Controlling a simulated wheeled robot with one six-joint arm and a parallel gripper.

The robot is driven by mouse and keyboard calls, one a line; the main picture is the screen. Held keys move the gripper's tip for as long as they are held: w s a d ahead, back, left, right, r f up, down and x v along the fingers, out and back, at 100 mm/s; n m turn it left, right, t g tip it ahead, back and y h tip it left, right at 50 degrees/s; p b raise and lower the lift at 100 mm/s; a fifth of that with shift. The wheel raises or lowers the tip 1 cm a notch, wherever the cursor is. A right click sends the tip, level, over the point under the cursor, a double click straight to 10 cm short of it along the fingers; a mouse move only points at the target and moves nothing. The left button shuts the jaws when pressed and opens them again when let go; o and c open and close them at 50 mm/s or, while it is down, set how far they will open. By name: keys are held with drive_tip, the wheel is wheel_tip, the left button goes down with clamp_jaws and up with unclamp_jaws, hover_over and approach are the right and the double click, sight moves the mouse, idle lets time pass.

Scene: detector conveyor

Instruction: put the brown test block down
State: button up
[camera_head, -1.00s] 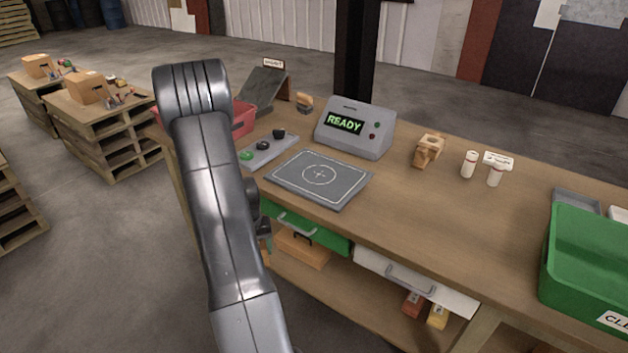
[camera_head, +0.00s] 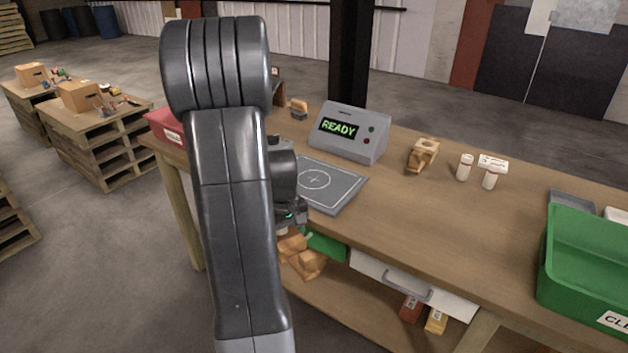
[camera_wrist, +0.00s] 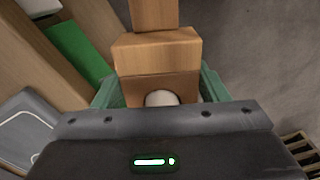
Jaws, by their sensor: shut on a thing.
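The brown test block (camera_wrist: 155,50) has a stepped shape and is held between the greenish fingers of my gripper (camera_wrist: 158,88) in the wrist view. In the head view the block (camera_head: 304,260) hangs below my gripper (camera_head: 290,232), in front of the workbench's near edge and below its top. My gripper is shut on it. My own arm hides part of the bench to the left. The grey plate (camera_head: 335,188) with a circle and cross lies on the bench behind my gripper, partly covered by it.
A grey console (camera_head: 350,133) reading READY stands behind the plate. A brown wooden piece (camera_head: 423,155), white bottles (camera_head: 464,168) and a green bin (camera_head: 590,265) stand to the right. The bench front (camera_head: 420,235) between plate and bin is clear. A red bin (camera_head: 166,127) is at left.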

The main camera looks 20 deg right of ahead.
drive_tip(key=s+d+r+n, duration=0.2)
drive_tip(key=s+d+r, duration=0.1)
drive_tip(key=d+r, duration=0.3)
drive_tip(key=s+d+r+n, duration=0.2)
drive_tip(key=s+d+r, duration=0.2)
drive_tip(key=r, duration=0.5)
drive_tip(key=shift+s+d+n, duration=0.2)
drive_tip(key=shift+d+n, duration=0.1)
drive_tip(key=shift+d, duration=0.8)
